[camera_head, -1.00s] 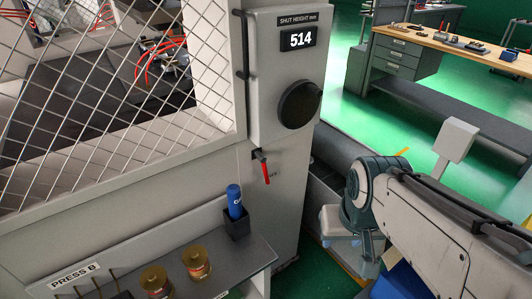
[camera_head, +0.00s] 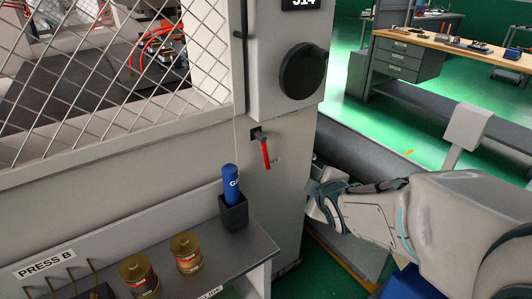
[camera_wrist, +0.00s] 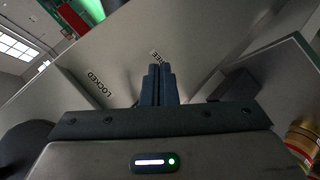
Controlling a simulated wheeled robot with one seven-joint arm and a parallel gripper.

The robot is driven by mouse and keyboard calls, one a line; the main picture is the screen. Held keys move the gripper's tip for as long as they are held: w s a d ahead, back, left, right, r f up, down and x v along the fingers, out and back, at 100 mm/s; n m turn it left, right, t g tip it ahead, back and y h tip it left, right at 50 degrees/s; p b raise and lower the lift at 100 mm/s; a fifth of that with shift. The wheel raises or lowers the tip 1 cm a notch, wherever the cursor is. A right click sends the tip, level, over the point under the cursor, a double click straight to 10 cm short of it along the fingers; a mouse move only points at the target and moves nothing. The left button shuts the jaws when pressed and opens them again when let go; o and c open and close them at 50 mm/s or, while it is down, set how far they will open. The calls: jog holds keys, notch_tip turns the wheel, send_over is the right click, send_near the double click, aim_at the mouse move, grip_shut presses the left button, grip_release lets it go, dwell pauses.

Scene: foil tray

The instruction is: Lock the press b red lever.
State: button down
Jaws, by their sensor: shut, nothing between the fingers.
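The red lever (camera_head: 265,153) hangs from a dark pivot on the front of the pale press column, below the large black knob. Its red grip points down, tilted slightly right. My gripper (camera_wrist: 158,82) is shut and empty in the wrist view. Its fingertips point at a pale panel near the FREE label (camera_wrist: 155,56), with the LOCKED label (camera_wrist: 99,85) to the left.
A grey shelf (camera_head: 235,252) below the lever bears a blue bottle (camera_head: 232,186) in a dark holder (camera_head: 234,214) and two brass tins (camera_head: 186,252). The black knob (camera_head: 303,70) sits above the lever. A mesh guard (camera_head: 110,105) stands left. Green floor lies right.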

jog(key=w+a+f+n+t+y+b, duration=0.3)
jog(key=a+f+n+y+b, duration=0.3)
jog(key=n, duration=0.6)
jog(key=a+t+y+b, duration=0.1)
jog(key=a+y+b, duration=0.1)
jog(key=a+b, duration=0.1)
jog(key=shift+a+f+n+y, duration=0.25)
jog(key=shift+f+n+y, duration=0.05)
jog(key=shift+f+n, duration=0.1)
jog(key=shift+r, duration=0.1)
jog(key=w+a+p, duration=0.2)
jog(key=w, duration=0.9)
jog(key=shift+w+a+r, duration=0.15)
jog(key=shift+a+r, duration=0.05)
jog(key=shift+r, duration=0.15)
jog(key=shift+w+f+b, duration=0.1)
jog(key=shift+f+b, duration=0.1)
jog(key=shift+b, duration=0.45)
